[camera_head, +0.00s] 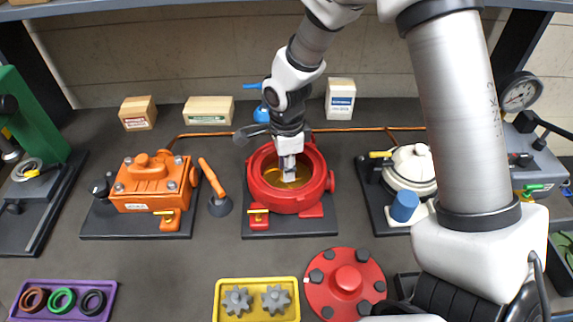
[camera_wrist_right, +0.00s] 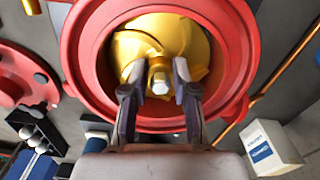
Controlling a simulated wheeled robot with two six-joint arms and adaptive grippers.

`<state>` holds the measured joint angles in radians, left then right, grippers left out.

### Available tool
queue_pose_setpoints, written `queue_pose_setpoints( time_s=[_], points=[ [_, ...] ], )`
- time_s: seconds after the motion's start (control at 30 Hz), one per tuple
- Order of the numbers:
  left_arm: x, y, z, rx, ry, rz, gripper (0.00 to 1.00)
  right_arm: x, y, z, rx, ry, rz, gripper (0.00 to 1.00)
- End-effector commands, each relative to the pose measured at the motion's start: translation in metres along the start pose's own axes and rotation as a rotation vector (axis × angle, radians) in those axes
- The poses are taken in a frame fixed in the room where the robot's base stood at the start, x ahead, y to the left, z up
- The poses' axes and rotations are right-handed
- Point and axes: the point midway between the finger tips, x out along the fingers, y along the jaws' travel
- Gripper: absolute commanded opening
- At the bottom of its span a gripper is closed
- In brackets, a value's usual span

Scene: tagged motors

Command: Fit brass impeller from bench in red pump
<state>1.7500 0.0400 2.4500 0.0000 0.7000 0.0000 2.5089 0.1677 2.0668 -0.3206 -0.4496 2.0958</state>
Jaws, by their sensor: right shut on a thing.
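The red pump (camera_head: 264,197) stands open on a dark base plate in the middle of the bench. It also fills the upper part of the right wrist view (camera_wrist_right: 75,45). The brass impeller (camera_head: 287,183) is inside the pump's round housing, and its curved vanes show in the right wrist view (camera_wrist_right: 185,40). My right gripper (camera_head: 287,172) reaches down into the housing. In the right wrist view its fingers (camera_wrist_right: 160,90) are shut on the impeller's central hub. Whether the impeller rests on the housing floor cannot be told. My left gripper is not in view.
The red pump cover (camera_head: 345,282) lies at the front, beside a yellow tray (camera_head: 222,310) with grey gears. A purple tray (camera_head: 60,285) of rings is at front left. An orange pump (camera_head: 150,185) stands left, a white one (camera_head: 412,165) right. A copper pipe runs behind.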

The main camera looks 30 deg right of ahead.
Motion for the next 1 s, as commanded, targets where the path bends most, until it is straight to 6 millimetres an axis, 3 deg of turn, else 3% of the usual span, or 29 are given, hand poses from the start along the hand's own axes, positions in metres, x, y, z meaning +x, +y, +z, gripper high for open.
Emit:
queue_pose_setpoints(
  time_s=[0.2,0.23,0.3,0.67,1.0],
  points=[
    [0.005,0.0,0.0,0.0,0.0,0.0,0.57,0.006,0.0,0.0,0.0,0.0,-0.001,0.0],
    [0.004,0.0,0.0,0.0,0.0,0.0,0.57,0.005,0.0,0.0,0.0,0.0,-0.001,0.31],
    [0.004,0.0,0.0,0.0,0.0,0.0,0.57,0.005,0.0,0.0,0.0,0.0,-0.001,0.56],
    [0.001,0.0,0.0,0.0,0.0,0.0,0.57,0.002,0.0,0.0,0.0,0.0,0.0,0.57],
    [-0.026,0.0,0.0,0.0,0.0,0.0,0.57,-0.031,-0.001,0.0,0.0,-0.001,-0.001,0.57]
  ],
)
